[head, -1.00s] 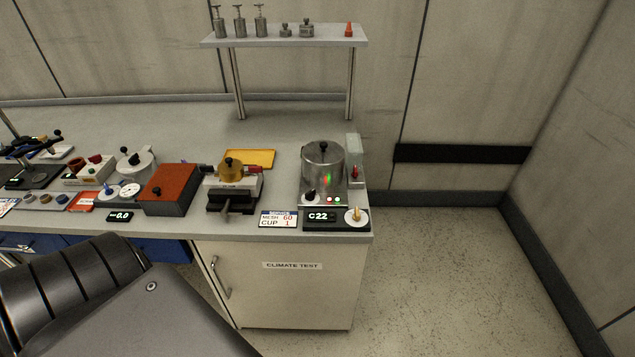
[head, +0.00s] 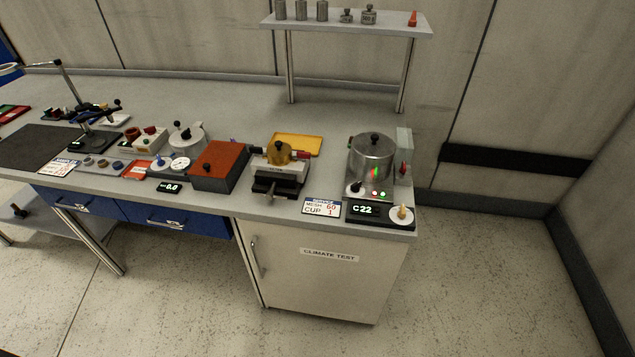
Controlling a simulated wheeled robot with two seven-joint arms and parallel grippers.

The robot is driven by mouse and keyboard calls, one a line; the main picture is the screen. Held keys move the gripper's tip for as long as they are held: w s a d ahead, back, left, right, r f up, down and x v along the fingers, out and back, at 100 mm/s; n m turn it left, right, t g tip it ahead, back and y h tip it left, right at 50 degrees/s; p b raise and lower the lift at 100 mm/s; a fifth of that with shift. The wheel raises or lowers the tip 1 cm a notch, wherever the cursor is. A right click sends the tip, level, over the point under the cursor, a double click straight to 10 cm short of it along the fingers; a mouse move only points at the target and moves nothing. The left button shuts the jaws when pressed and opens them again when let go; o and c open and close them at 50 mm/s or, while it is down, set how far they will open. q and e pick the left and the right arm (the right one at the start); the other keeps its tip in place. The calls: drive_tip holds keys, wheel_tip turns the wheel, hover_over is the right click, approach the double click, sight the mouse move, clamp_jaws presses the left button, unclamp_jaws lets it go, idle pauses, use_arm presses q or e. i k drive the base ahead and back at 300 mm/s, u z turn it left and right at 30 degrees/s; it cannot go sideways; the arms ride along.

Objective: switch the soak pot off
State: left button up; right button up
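A steel lidded pot (head: 371,158), which I take to be the soak pot, stands at the right end of the bench. Its base carries a black knob (head: 356,189) and small lit lamps, red and green (head: 379,194). A black display (head: 363,209) in front reads "C22". Beside the display is a white dial with a tan pointer (head: 401,214). A red-tipped part (head: 404,169) sits on the grey box at the pot's right side. Neither of my grippers shows in the head view.
A printed card (head: 321,207) lies left of the display. A vise-like fixture (head: 278,172) and a red-brown box (head: 219,166) stand further left. A shelf (head: 347,25) with weights rises behind. A cabinet labelled "CLIMATE TEST" (head: 320,268) is below. Floor is clear at the right.

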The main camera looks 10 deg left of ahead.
sight(355, 188)
drive_tip(key=k, duration=0.65)
drive_tip(key=z, duration=0.65)
drive_tip(key=i, duration=1.8)
drive_tip(key=u, duration=0.55)
